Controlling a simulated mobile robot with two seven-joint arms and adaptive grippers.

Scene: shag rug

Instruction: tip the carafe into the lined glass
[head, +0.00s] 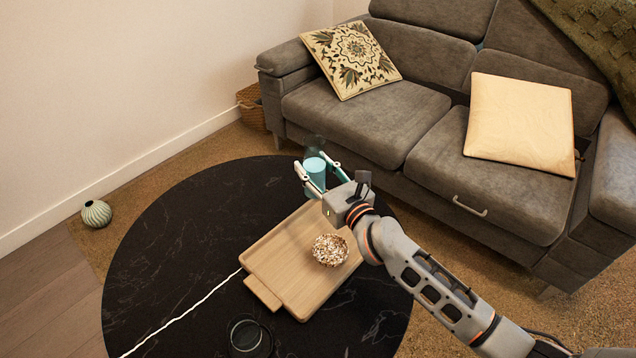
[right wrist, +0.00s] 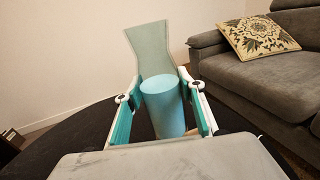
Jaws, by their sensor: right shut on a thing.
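The carafe (head: 315,178) is clear with a flared neck and holds pale blue liquid. It stands near upright at the far edge of the round table; I cannot tell whether its base touches the tabletop. My right gripper (head: 312,177) is shut around its body, one finger on each side. In the right wrist view the carafe (right wrist: 163,108) sits between the fingers of my right gripper (right wrist: 163,112), its neck above them. A dark clear glass (head: 248,338) stands at the table's near edge; its line is too small to make out. My left gripper is out of view.
A wooden board (head: 290,258) lies mid-table with a speckled bowl (head: 330,250) on it, between carafe and glass. A thin white line runs across the black tabletop (head: 180,240), whose left part is clear. A grey sofa (head: 370,120) stands behind; a ribbed vase (head: 96,213) is on the floor.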

